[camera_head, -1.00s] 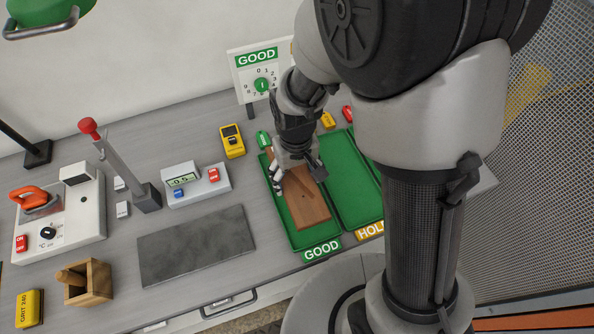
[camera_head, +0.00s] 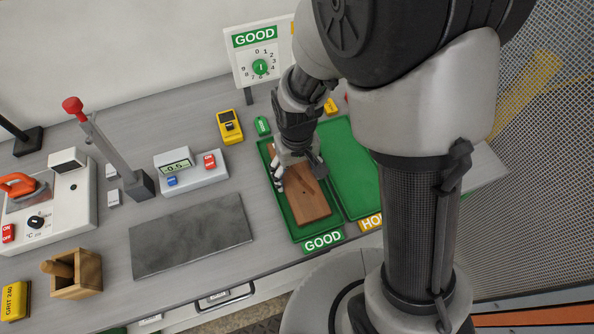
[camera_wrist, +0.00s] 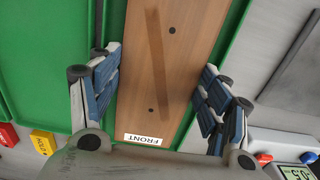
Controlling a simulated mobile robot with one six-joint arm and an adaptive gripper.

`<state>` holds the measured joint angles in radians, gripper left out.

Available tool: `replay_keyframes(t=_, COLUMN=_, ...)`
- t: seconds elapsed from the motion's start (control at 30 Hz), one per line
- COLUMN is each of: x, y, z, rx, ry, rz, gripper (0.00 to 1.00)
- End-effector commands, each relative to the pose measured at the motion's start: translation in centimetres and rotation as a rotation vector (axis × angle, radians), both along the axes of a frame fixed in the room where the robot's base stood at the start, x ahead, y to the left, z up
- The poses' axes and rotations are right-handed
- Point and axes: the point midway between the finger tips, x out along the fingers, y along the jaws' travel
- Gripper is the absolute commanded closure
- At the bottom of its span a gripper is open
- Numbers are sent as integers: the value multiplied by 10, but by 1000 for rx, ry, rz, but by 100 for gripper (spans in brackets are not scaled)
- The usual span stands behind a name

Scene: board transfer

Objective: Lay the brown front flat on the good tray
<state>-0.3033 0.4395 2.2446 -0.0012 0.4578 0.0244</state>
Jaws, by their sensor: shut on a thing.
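The brown front (camera_head: 309,204) is a flat wooden board with two dark holes and a white FRONT label. It lies within the outline of the green good tray (camera_head: 301,237), along its length, and looks flat there. Whether it rests fully on the tray floor I cannot tell. My gripper (camera_head: 299,171) is over the far part of the board. In the wrist view my gripper (camera_wrist: 160,92) is shut on the brown front (camera_wrist: 165,60), with a blue-padded finger at each long edge. The far end is partly hidden by my gripper in the head view.
A second green tray (camera_head: 355,170), with a HOLD label, stands right of the good tray. A dark grey mat (camera_head: 192,236) lies to the left. A white box with a display (camera_head: 192,172) and a lever with a red knob (camera_head: 73,106) stand further left.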

Motion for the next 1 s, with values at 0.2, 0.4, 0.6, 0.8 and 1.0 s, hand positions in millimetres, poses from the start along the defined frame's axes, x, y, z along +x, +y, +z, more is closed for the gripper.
replay_keyframes(t=0.2, x=0, y=0, z=-3, rx=0, ry=-1, rz=0, gripper=61)
replay_keyframes(t=0.4, x=0, y=0, z=-6, rx=0, ry=0, rz=0, gripper=61)
replay_keyframes(t=0.6, x=0, y=0, z=-8, rx=0, ry=-1, rz=0, gripper=28)
replay_keyframes(t=0.8, x=0, y=0, z=-7, rx=0, ry=-1, rz=0, gripper=15)
replay_keyframes(t=1.0, x=0, y=0, z=-7, rx=0, ry=0, rz=0, gripper=6)
